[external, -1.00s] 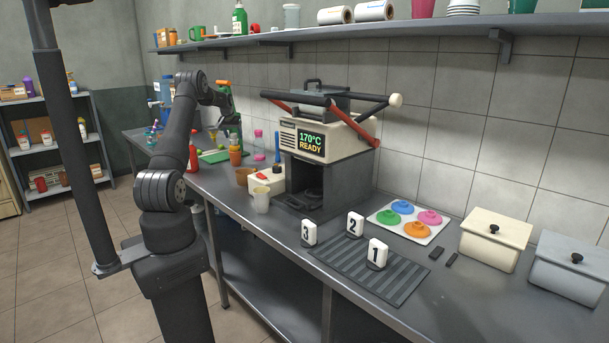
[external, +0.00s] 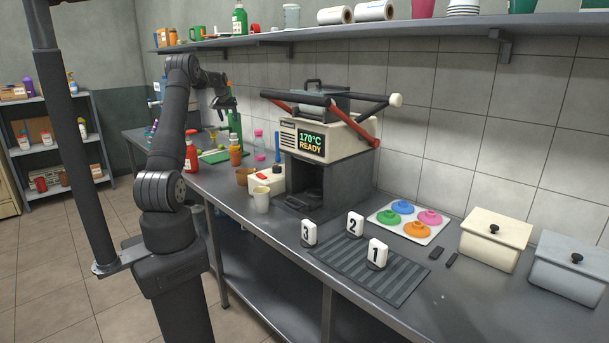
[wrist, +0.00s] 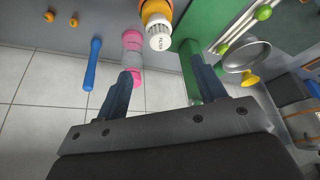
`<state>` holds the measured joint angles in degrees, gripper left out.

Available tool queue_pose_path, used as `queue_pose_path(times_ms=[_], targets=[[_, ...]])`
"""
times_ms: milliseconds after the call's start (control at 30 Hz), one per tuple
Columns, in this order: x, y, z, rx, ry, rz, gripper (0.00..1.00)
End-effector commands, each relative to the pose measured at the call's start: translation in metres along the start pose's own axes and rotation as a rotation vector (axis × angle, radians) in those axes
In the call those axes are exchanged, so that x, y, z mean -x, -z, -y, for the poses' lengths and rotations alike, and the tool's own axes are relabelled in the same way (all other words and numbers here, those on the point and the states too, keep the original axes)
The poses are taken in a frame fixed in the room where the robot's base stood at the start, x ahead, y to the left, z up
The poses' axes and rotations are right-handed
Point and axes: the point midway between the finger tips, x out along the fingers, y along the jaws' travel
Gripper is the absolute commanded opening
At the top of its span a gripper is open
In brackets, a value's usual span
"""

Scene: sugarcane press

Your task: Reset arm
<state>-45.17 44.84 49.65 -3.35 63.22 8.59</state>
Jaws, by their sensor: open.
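My gripper (external: 226,103) is raised at the end of my bent arm, above the back left part of the counter and left of the press. In the wrist view my gripper (wrist: 160,72) has its two fingers spread apart with nothing held between them. Beyond the fingers are an orange bottle with a white cap (wrist: 157,25), a pink and grey item (wrist: 132,55), a blue rod (wrist: 91,65) and a green stand (wrist: 188,75). The fingers overlap some of these in the picture; contact cannot be told.
The press (external: 325,140) reads "170°C READY". A red bottle (external: 191,155) and the orange bottle (external: 235,152) stand at left. A shelf (external: 400,37) runs above.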

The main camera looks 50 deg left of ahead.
Motion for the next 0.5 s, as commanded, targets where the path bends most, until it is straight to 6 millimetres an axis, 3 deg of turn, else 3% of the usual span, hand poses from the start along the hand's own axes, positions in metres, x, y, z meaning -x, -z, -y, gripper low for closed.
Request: queue_pose_path(times_ms=[233, 500], targets=[[-0.020, 0.000, 0.000, 0.000, 0.000, 0.002, 0.64], [-0.072, -0.001, 0.000, 0.000, -0.001, 0.003, 0.64]])
